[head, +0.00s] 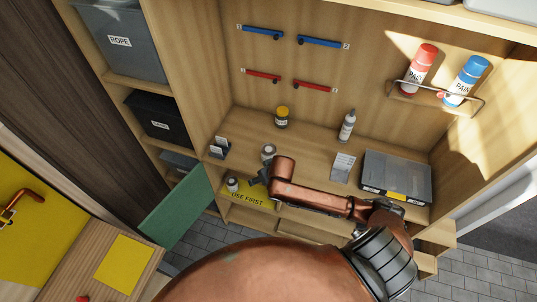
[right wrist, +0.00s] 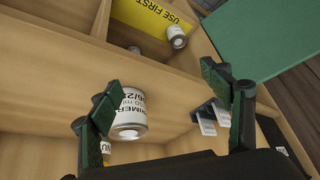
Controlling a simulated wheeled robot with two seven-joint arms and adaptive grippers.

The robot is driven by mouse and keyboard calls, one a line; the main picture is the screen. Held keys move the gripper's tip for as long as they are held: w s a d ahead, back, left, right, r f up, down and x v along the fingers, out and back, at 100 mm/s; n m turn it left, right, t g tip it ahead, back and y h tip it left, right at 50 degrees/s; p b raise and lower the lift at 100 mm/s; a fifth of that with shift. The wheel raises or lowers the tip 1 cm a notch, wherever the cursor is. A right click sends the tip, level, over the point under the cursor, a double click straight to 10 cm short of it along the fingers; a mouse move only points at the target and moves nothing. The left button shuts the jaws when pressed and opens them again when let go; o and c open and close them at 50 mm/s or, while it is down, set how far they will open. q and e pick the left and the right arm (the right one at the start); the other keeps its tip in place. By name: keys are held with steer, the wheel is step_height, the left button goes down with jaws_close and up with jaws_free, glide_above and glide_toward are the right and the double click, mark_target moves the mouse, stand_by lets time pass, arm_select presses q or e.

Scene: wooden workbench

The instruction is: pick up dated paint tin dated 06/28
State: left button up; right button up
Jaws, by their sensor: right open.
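A white paint tin with a grey metal end (right wrist: 131,117) shows in the right wrist view. Its label reads PRIMER with a date that looks like 06/28, the last digit partly hard to read. In the head view a grey tin (head: 268,151) stands on the bench just beyond my right gripper (head: 257,178). In the right wrist view my right gripper (right wrist: 160,88) is open, with the tin nearer its left finger and nothing gripped. A second tin (head: 232,184) sits on the yellow USE FIRST area; it also shows in the right wrist view (right wrist: 177,37). My left gripper is not in view.
A yellow-lidded jar (head: 282,118) and a spray bottle (head: 347,126) stand at the back. Small cards (head: 219,148) stand left of the tin. A yellow USE FIRST sheet (head: 254,195) lies below the bench level.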

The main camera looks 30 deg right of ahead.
mark_target(269, 151)
steer(key=w+d+r+m, duration=0.1)
steer(key=w+d, duration=0.1)
steer(key=w+d+r+h, duration=0.1)
steer(key=w+d+r, duration=0.1)
steer(key=w, duration=0.1)
steer(key=w+d+r+m, duration=0.1)
steer(key=w+d, duration=0.1)
steer(key=d, duration=0.1)
steer(key=shift+w+d+r+m+h, duration=0.1)
steer(key=shift+w+r+m+h, duration=0.2)
steer(key=shift+h, duration=0.1)
steer(key=shift+w+d+f, duration=0.2)
steer(key=x, duration=0.3)
steer(key=p+x, duration=0.1)
steer(key=x, duration=0.3)
steer(key=shift+w+d+p, duration=0.1)
steer(key=shift+d+p, duration=0.15)
steer(key=shift+p, duration=0.05)
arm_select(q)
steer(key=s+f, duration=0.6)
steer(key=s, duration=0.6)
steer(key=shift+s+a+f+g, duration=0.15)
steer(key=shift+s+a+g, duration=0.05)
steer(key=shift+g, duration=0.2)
arm_select(e)
steer(key=shift+c, duration=0.2)
steer(key=c, duration=1.5)
steer(key=shift+r, duration=0.1)
